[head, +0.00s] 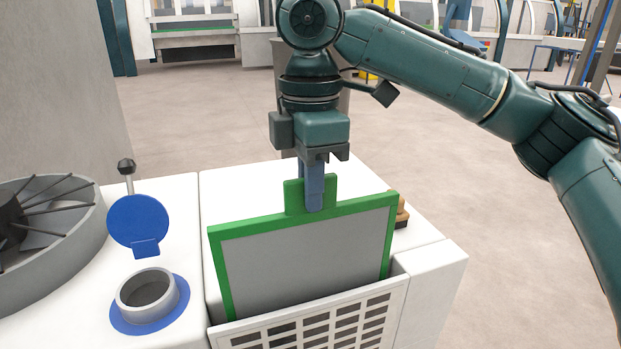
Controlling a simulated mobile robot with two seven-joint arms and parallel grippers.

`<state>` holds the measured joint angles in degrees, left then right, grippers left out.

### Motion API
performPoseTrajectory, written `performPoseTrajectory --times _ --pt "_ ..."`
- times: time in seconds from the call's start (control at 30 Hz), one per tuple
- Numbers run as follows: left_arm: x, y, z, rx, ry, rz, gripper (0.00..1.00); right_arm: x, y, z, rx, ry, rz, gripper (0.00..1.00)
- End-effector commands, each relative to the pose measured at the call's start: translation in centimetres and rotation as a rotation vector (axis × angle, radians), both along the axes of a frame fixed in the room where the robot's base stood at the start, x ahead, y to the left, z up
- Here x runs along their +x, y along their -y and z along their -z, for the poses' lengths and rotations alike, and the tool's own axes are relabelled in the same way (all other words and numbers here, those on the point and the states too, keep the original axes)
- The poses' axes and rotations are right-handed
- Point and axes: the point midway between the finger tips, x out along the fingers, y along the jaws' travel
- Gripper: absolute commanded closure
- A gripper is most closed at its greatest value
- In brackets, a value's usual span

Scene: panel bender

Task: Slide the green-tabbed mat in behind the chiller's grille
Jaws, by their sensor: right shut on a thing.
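The green-tabbed mat (305,262) is a grey panel in a green frame with a green tab at its top. My right gripper (314,205) is shut on that tab and holds the mat upright, slightly tilted in the picture. The chiller's grille (315,325) is white with rows of dark slots, at the bottom of the view. The mat's lower edge is hidden behind the grille's top edge, so I cannot tell how deep it sits. The white chiller (440,262) surrounds the grille. My left gripper is not in view.
On the white top at left are an open blue cap (137,219), a round filler neck (147,291), a black-knobbed lever (126,170) and a large fan ring (60,265). A brown-handled thing (402,213) stands behind the mat's right side.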

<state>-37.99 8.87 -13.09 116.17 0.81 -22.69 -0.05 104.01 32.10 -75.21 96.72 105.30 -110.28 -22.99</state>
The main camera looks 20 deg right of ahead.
Motion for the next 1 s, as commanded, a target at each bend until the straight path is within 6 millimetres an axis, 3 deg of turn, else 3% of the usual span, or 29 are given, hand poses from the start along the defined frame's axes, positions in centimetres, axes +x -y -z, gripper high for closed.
performPoseTrajectory --times 1.0 --pt "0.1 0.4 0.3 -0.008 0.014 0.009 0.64 0.0 0.0 3.6 0.001 0.001 0.000 1.00"
